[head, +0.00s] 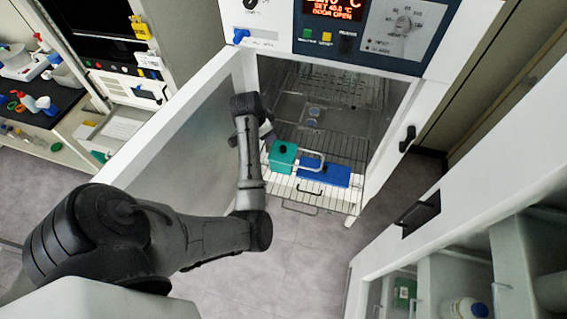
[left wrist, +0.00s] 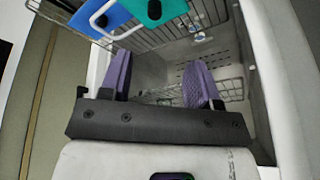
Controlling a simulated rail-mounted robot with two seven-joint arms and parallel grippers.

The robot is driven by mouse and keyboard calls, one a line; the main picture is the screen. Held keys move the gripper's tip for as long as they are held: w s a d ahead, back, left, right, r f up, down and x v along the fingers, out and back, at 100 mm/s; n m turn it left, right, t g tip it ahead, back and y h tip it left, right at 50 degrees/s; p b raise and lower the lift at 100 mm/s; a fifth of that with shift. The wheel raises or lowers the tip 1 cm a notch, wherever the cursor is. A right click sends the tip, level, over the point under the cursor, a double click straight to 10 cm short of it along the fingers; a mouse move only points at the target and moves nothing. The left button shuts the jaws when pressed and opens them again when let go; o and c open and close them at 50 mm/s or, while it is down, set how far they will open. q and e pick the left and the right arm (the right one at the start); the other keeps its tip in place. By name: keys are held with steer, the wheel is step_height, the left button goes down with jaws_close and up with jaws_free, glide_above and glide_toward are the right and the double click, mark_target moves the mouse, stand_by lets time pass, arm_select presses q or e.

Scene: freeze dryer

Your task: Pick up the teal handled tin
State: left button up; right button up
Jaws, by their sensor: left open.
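The teal tin (head: 283,153) sits on a pulled-out wire rack at the front of the open chamber, with a black knob on top and a white loop handle (head: 313,162) reaching right over the blue tin (head: 322,173). In the left wrist view the teal tin (left wrist: 158,10) is at the top edge, partly cut off, with its handle (left wrist: 100,20) to its left. My left gripper (head: 264,130) is just behind and left of the teal tin in the head view. Its purple fingers (left wrist: 158,78) are apart and empty. My right gripper is not in view.
The wire rack (head: 345,195) extends from the chamber. The open door (head: 190,140) stands left of my left forearm. The chamber's right wall and latch (head: 407,139) bound the other side. A white cabinet (head: 470,190) is at lower right.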

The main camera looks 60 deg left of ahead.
arm_select(q)
steer(key=f, duration=0.1)
steer(key=h, duration=0.1)
glide_above(283, 147)
steer(key=s, duration=0.3)
step_height(283, 147, down, 8)
steer(key=shift+w+d+r, duration=0.15)
steer(key=shift+x, duration=2.75)
steer(key=shift+w, duration=0.1)
steer(key=shift+c, duration=0.3)
jaws_close()
